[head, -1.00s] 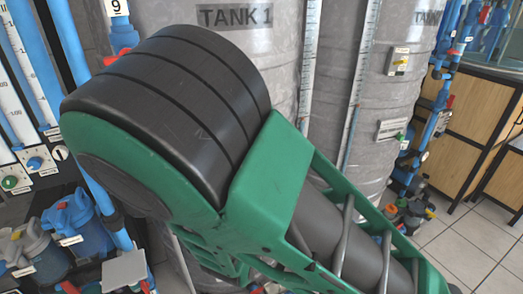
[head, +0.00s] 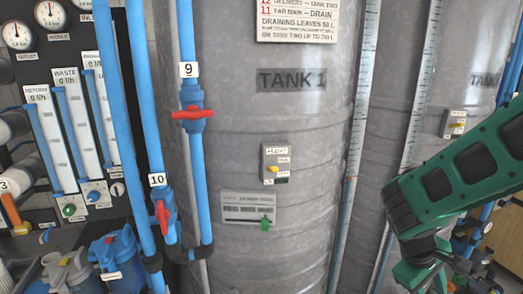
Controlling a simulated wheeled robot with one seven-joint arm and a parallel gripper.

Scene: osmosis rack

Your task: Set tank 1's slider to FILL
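Tank 1 (head: 290,125) is a grey ribbed cylinder in the middle of the head view, with its name stencilled on it. A pale plate with a dark slot, the slider plate (head: 238,207), is on its lower front. A green slider knob (head: 265,224) sits near the right end of that plate. The plate's small lettering is too blurred to read. Above it is a small grey box (head: 284,155) with a yellow knob (head: 271,169). My green arm reaches in at the right, clear of the plate in the picture. I cannot make out my gripper's fingers.
Blue pipes stand left of the tank, with red-handled valves 9 (head: 192,114) and 10 (head: 162,215). A gauge panel (head: 60,75) is at far left. Blue filter housings (head: 113,250) are below. Tank 2 (head: 440,60) stands at right. Nothing covers the slider plate.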

